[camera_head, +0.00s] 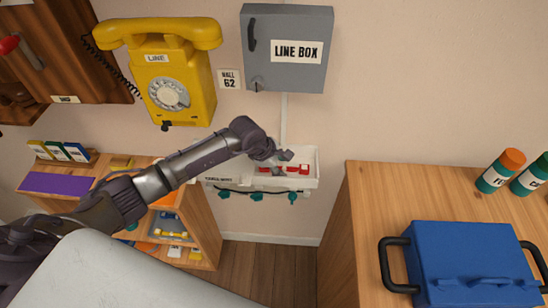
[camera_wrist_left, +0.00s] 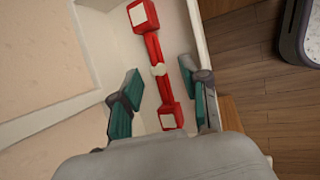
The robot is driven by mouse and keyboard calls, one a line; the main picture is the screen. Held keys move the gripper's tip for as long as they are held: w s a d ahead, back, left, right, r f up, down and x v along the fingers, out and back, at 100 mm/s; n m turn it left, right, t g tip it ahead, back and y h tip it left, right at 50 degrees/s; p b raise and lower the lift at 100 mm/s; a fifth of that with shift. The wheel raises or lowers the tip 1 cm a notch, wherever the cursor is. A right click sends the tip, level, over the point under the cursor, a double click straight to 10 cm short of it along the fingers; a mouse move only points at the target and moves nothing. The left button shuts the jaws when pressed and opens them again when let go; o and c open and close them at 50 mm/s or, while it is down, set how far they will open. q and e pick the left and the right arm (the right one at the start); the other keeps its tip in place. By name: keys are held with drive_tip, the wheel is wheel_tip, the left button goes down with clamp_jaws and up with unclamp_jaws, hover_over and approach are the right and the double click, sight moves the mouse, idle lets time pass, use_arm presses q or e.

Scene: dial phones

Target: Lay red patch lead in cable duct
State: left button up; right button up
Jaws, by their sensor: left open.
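The red patch lead (camera_head: 302,169), with block ends and a pale band at its middle, lies inside the white cable duct (camera_head: 316,178) on the wall. In the left wrist view the lead (camera_wrist_left: 154,50) runs lengthwise along the duct (camera_wrist_left: 193,22). My left gripper (camera_head: 280,161) is over the duct in the head view. Its teal-padded fingers (camera_wrist_left: 163,92) are apart, one on each side of the lead's nearer half, with visible gaps. My arm and gripper hide part of the lead in the head view. My right gripper is not in view.
A yellow dial phone (camera_head: 185,93) and a grey line box (camera_head: 287,70) hang above. Teal clips (camera_head: 256,196) hang under the duct. A wooden shelf (camera_head: 208,229) stands left; a wooden counter (camera_head: 365,205) with a blue case (camera_head: 465,262) stands right. Floor shows between them.

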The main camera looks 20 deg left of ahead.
use_arm(q)
drive_tip(key=v, duration=1.1)
drive_tip(key=shift+d, duration=0.1)
